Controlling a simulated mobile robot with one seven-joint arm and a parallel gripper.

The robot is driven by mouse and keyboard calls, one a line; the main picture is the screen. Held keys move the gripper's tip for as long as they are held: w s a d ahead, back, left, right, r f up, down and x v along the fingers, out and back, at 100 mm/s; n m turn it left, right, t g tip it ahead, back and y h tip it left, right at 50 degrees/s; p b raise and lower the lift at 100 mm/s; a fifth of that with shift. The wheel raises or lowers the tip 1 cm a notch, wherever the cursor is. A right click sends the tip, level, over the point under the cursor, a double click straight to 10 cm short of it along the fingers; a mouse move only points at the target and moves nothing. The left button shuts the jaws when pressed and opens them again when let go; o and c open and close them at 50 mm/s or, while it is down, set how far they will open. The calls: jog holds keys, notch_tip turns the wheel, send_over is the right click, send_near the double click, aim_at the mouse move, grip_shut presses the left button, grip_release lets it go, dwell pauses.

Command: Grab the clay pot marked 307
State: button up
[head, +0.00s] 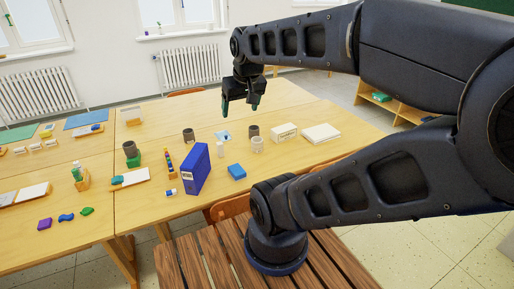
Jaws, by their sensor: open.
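Several small dark pots stand on the wooden table: one (188,135) left of centre, one (253,131) a little right of it, and one (130,149) on a green block further left. Any marking is too small to read, so I cannot tell which is 307. My gripper (240,104) hangs from my arm with its fingers pointing down. It is open and empty. In the picture it appears above the two pots near the middle, apart from them.
An orange chair (232,208) is at the near edge. Bare tabletop shows between things.

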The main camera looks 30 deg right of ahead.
jog(key=shift+o, duration=0.4)
jog(key=n+g+h, duration=0.3)
jog(key=n+h, duration=0.1)
jog(key=n, duration=1.9)
send_over(258, 144)
jog(key=w+a, duration=0.2)
notch_tip(258, 144, down, 35)
jog(key=shift+x, duration=5.2)
jog(key=shift+s, duration=0.1)
